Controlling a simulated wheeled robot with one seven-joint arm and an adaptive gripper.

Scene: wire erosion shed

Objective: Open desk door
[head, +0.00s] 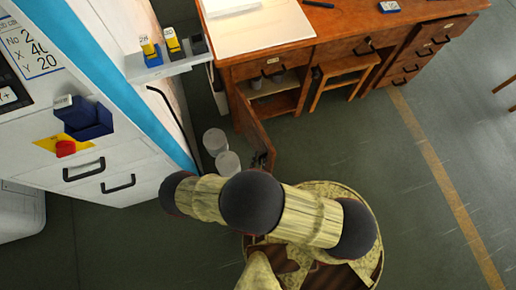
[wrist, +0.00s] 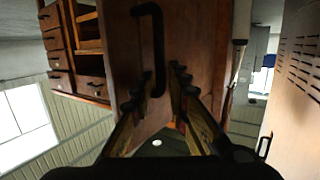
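The wooden desk (head: 330,50) stands at the top of the head view. Its door (head: 252,118) at the left end stands ajar, swung out toward me, with shelves showing behind it. In the wrist view the brown door panel (wrist: 118,45) fills the middle, with a black bar handle (wrist: 158,50) on it. My gripper (wrist: 157,88) is open, its fingers either side of the handle's lower end. I cannot tell whether they touch it. In the head view my gripper is mostly hidden by my arm.
A white and blue machine cabinet (head: 130,150) stands close on the left. White cylindrical containers (head: 228,163) stand on the floor between it and the door. A wooden stool (head: 338,78) is under the desk. The floor to the right (head: 435,150) is clear.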

